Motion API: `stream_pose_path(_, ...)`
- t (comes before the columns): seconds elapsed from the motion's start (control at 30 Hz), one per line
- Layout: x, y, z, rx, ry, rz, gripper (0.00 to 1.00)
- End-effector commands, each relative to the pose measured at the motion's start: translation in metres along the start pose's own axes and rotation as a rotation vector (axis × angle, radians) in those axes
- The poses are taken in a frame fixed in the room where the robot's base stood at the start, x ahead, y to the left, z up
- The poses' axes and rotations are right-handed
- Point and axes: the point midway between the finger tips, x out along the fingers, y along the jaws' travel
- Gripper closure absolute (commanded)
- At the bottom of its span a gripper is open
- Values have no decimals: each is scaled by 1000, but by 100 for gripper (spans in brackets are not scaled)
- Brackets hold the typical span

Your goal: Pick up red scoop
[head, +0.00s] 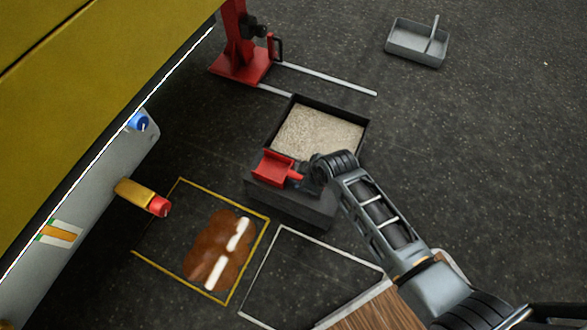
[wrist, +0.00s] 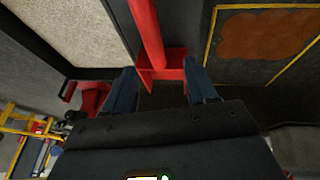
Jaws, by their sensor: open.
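The red scoop (head: 273,168) lies on the dark front ledge of the box of pale granules, its handle pointing right toward my gripper (head: 306,178). In the wrist view, a long red bar and a red plate of the scoop (wrist: 148,30) show ahead of my gripper (wrist: 161,78). The two fingers are apart, with the red plate seen between their tips. I cannot tell whether either finger touches it. My wrist hides part of the ledge in the head view.
The box of granules (head: 317,131) stands behind the scoop. A red stand (head: 240,62) with pale floor legs is at the back. A grey tray (head: 402,42) lies at upper right. A yellow-outlined floor area holds a brown spill (head: 212,252). A yellow machine (head: 90,60) fills the left.

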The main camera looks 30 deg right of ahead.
Motion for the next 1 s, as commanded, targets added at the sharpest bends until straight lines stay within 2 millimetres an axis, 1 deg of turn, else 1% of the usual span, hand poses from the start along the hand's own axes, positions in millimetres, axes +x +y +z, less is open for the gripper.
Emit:
stream_pose_path(0.2,23,1,1,-3,-4,-4,43)
stream_pose_path(0.37,37,2,2,-2,-2,-2,43)
stream_pose_path(0.5,57,4,5,-2,-2,-2,43)
stream_pose_path(0.63,73,4,5,-2,-2,-2,43)
stream_pose_path(0.77,79,5,4,-2,-2,-2,43)
stream_pose_path(1.0,78,5,3,-1,-2,-2,44)
